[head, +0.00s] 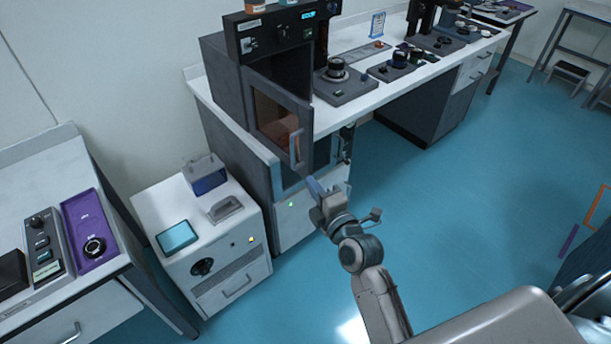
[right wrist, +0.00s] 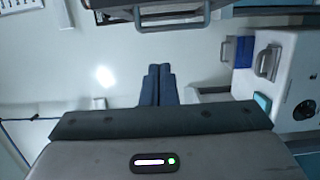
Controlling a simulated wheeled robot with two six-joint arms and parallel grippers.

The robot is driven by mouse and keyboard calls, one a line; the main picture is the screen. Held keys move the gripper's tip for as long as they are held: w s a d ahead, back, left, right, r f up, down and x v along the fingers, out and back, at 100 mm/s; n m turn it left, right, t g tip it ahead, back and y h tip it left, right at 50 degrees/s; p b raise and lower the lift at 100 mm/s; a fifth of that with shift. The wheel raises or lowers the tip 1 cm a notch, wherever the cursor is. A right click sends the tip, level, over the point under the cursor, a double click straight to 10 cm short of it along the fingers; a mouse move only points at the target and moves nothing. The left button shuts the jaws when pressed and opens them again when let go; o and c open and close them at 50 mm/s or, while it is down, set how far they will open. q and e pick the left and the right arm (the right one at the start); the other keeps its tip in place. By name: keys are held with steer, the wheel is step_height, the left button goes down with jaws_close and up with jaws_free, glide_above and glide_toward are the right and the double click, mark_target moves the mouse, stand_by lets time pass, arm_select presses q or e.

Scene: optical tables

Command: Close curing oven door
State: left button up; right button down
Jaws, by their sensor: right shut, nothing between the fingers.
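The curing oven (head: 222,80) is a dark grey box on the white bench, with a control panel (head: 275,35) along its top front. Its door (head: 270,118), with an amber window, stands open, hinged at the left and swung outward. The door's pale handle (head: 297,148) is near its free edge. The shut fingers (right wrist: 158,84) also show in the right wrist view, apart from a grey handle-like bar (right wrist: 150,18) at the top. My left gripper is not in view.
A white cabinet (head: 245,275) with a blue box (head: 204,174) stands left of my right arm. Stage-like instruments (head: 345,82) stand on the bench right of the oven. A side table (head: 100,295) is at left.

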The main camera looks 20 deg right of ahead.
mark_target(308, 151)
steer(key=w+p, duration=0.2)
steer(key=w, duration=0.2)
steer(key=w+d+p, duration=0.1)
steer(key=w+p, duration=0.1)
steer(key=w, duration=0.2)
steer(key=w+d+p, duration=0.1)
steer(key=w+p, duration=0.1)
steer(key=w, duration=0.1)
steer(key=shift+w+d, duration=0.1)
steer(key=shift+w, duration=0.3)
steer(key=shift+w+d+f, duration=0.1)
steer(key=shift+d, duration=0.25)
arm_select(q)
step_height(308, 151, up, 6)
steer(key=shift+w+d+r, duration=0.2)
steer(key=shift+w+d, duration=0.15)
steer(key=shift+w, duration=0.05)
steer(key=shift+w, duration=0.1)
arm_select(e)
steer(key=shift+a, duration=0.1)
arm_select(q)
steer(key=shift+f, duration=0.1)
